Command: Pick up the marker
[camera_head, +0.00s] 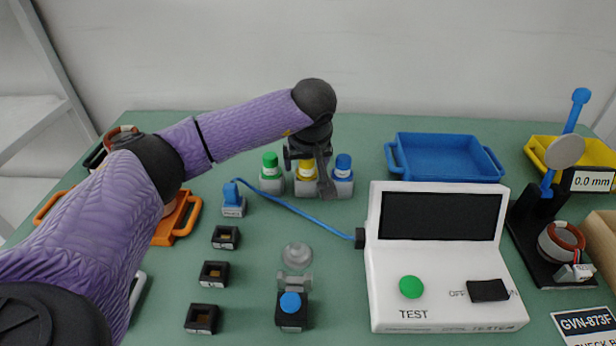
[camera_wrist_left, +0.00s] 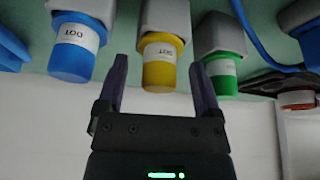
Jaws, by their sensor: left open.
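Three capped markers stand in grey holders at the back of the table: green (camera_head: 270,162), yellow (camera_head: 305,171) and blue (camera_head: 343,166). Which of them is the task's marker, I cannot tell. My left gripper (camera_head: 322,190) is over the holders, partly in front of the yellow and blue markers. In the left wrist view the gripper (camera_wrist_left: 158,80) is open, with the yellow marker (camera_wrist_left: 159,64) between and beyond its fingertips. The blue marker (camera_wrist_left: 74,50) and the green marker (camera_wrist_left: 222,72) lie outside the fingers. My right gripper is not in view.
A white tester (camera_head: 440,265) stands at the right, with a blue cable (camera_head: 300,213) running to a blue probe (camera_head: 232,192). A blue tray (camera_head: 445,155) is at the back. An orange tray (camera_head: 185,222) is partly behind my left arm. Small black sockets (camera_head: 213,273) stand in front.

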